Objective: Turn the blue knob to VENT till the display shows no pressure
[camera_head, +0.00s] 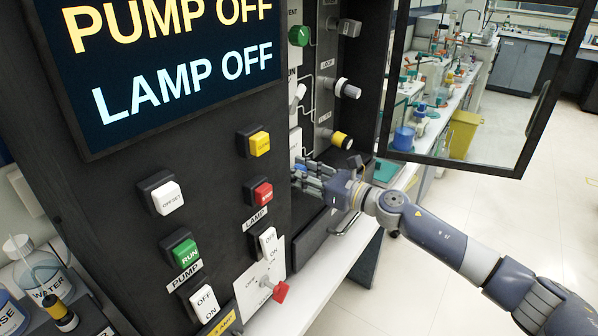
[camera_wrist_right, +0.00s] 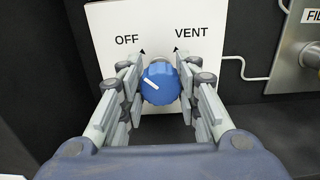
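The blue knob (camera_wrist_right: 160,84) sits on a white plate (camera_wrist_right: 112,40) marked OFF on the left and VENT on the right. Its white pointer line slants to the upper left, toward OFF. My right gripper (camera_wrist_right: 160,88) has its fingers on both sides of the knob, very close to it. I cannot tell whether they press on it. In the head view my right gripper (camera_head: 308,178) reaches the panel's side from the right and mostly hides the knob. The display (camera_head: 165,60) reads PUMP OFF and LAMP OFF; no pressure reading is in view. My left gripper is not in view.
The panel front holds a yellow button (camera_head: 259,143), a red STOP button (camera_head: 263,192), a green RUN button (camera_head: 184,252) and a white OFFSET button (camera_head: 167,198). A yellow-ended fitting (camera_head: 341,140) sits just above my right gripper. An open framed door (camera_head: 520,90) stands to the right.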

